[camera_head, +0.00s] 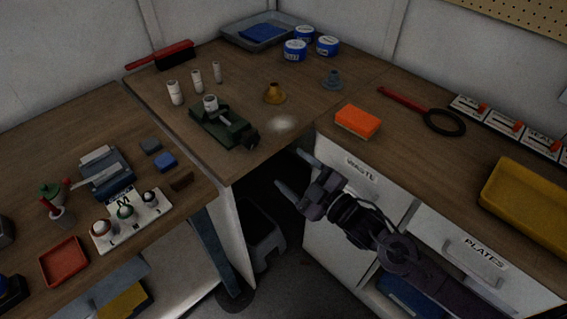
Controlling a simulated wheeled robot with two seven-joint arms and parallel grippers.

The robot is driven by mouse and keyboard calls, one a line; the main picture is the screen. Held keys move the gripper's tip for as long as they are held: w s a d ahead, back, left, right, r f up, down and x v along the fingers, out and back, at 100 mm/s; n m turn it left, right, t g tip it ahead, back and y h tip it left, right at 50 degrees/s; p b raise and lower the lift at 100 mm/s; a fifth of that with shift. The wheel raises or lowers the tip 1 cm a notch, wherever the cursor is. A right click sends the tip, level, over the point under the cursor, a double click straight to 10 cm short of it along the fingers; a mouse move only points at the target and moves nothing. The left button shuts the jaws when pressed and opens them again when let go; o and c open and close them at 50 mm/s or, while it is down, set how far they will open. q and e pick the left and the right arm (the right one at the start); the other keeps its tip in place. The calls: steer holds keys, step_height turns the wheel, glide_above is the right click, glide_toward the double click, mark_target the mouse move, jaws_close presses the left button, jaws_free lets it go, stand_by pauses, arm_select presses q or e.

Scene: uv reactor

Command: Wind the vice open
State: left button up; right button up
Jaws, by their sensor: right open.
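The dark green vice (228,132) sits near the front edge of the brown corner table. A white cylinder (210,103) stands upright at its far end; I cannot tell whether the jaws touch it. The dark end of the vice (250,138) points to the right front, and its handle is too small and dark to make out. My right gripper (292,172) is open and empty, in front of the table edge, apart from the vice and to its lower right. My left gripper is out of view.
Several white cylinders (175,93) stand behind the vice. An orange block (358,121) lies on the right counter above the drawer marked WASTE (350,172). A dark gap lies below the table edge.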

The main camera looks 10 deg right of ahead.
steer(key=shift+v, duration=1.05)
steer(key=shift+c, duration=0.3)
